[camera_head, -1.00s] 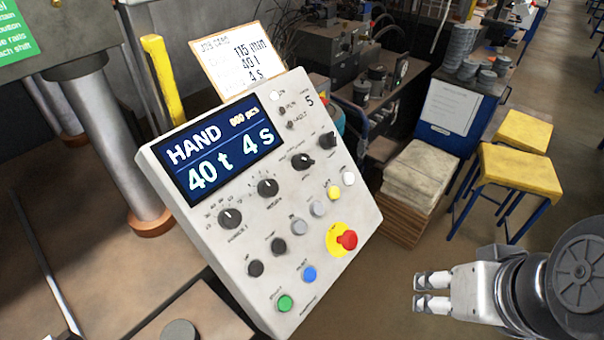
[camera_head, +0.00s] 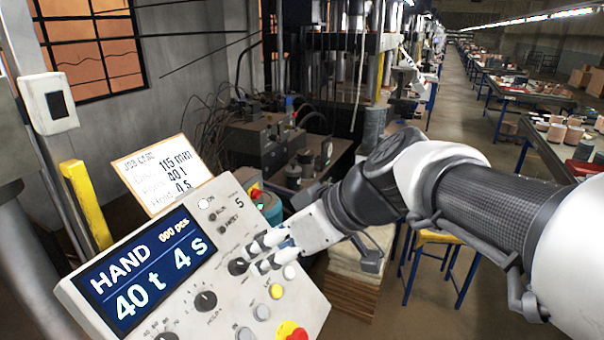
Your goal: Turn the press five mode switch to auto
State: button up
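The press five control panel (camera_head: 225,322) is a tilted light-grey box marked 5. Its blue display (camera_head: 142,271) reads HAND, 000 pcs, 40 t, 4 s. A row of dark knobs crosses the panel below the display. One dark knob (camera_head: 238,266) shows just left of my fingertips; the knob at the right end of the row is hidden behind my fingers. The labels are too small to tell which is the mode switch. My gripper (camera_head: 258,257) reaches in from the right with its two fingers apart, close over the panel. I see nothing between them; contact cannot be told.
A job card (camera_head: 160,175) stands behind the panel. A yellow post (camera_head: 86,205) is at left. Blue-legged stools stand behind my arm.

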aim_at(245, 262)
jog(key=b+x, duration=0.1)
jog(key=x, duration=0.8)
jog(key=shift+w+a+f, duration=0.1)
jog(key=shift+a+f, duration=0.1)
jog(key=shift+a, duration=0.05)
jog(key=c, duration=1)
jog(key=shift+c, duration=0.2)
jog(key=shift+m, duration=0.4)
jog(key=m, duration=0.3)
jog(key=shift+w, duration=0.1)
jog(key=m+g, duration=0.1)
jog(key=m, duration=0.3)
jog(key=shift+d, duration=0.1)
jog(key=shift+m, duration=0.4)
